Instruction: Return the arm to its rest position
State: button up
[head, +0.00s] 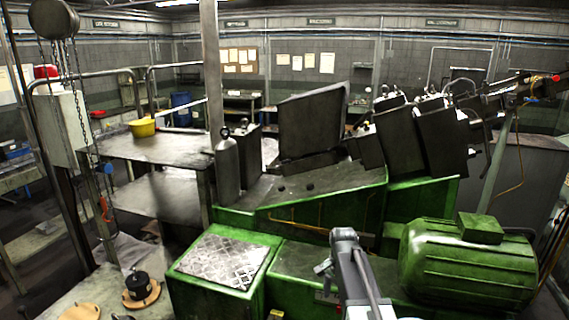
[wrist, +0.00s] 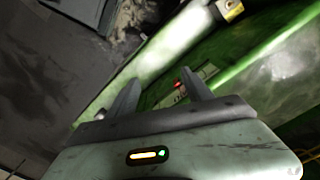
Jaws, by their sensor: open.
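My gripper (wrist: 160,90) shows in the wrist view with its two dark fingers apart and nothing between them. Behind the fingers is a blurred green machine surface (wrist: 265,70) with a small red light (wrist: 178,85). In the head view my grey arm rises from the bottom edge, and my gripper (head: 322,268) is partly seen at its left side, small and hard to make out. It is in front of the green bolt former (head: 290,262).
A large green motor (head: 465,265) stands close at the right. A green box with a metal tread plate (head: 222,262) is at the left. Chains (head: 75,100) hang at the far left.

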jog(key=s+f+n+b, duration=0.9)
jog(key=s+f+b, duration=0.4)
jog(key=f+b, duration=0.2)
notch_tip(320, 180, down, 3)
jog(key=shift+r+n+b, duration=0.2)
jog(key=shift+n+b, duration=0.1)
jog(key=shift+b, duration=0.1)
jog(key=shift+a, duration=0.15)
